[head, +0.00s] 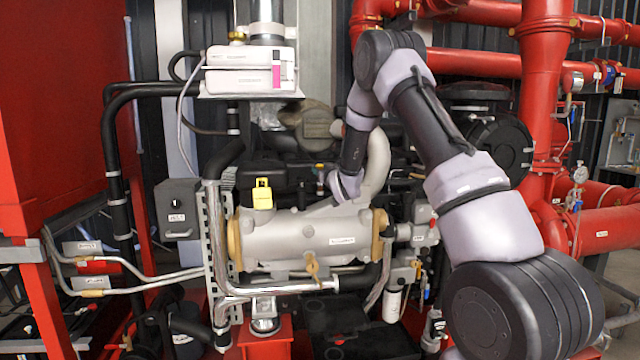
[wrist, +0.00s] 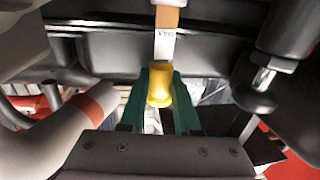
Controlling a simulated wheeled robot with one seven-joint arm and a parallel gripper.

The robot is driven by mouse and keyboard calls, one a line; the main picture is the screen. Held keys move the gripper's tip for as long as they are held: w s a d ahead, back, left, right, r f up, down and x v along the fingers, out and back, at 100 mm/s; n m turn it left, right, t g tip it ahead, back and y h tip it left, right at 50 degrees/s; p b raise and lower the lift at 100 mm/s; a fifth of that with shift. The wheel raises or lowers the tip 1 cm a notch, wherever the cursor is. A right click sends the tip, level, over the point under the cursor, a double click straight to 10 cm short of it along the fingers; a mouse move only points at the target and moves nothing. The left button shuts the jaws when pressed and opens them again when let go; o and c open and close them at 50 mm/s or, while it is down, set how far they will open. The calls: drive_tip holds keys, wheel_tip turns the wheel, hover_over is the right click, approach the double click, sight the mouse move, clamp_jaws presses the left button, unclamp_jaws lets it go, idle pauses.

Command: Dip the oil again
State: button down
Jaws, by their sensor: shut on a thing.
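My gripper (wrist: 160,105) has green fingers, shut on the yellow handle (wrist: 159,86) of what looks like the dipstick. A flat pale strip (wrist: 164,46) with small dark lettering runs up from the handle in the wrist view. Its upper part is orange-brown; I cannot tell whether that is oil. The strip leaves the top of the picture, so its far end is hidden. In the head view my arm reaches down to the engine behind the grey cylinder (head: 305,235), and the fingers and dipstick are hidden. I cannot see the dipstick tube clearly.
A yellow cap (head: 262,194) stands on the grey cylinder. In the wrist view a dark rod-ended part (wrist: 264,75) is close on the right, and a pale pipe with a red band (wrist: 95,107) on the left. Thick red pipes (head: 545,80) stand at right. Space is tight.

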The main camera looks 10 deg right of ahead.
wheel_tip(320, 180, up, 4)
drive_tip(key=shift+r, duration=0.25)
drive_tip(key=c, duration=0.6)
unclamp_jaws()
drive_tip(key=shift+r, duration=0.1)
drive_tip(key=shift+s, duration=0.15)
drive_tip(key=s, duration=0.3)
drive_tip(key=s+d, duration=0.1)
drive_tip(key=s, duration=0.6)
drive_tip(key=shift+s+d, duration=0.2)
drive_tip(key=shift+d, duration=0.15)
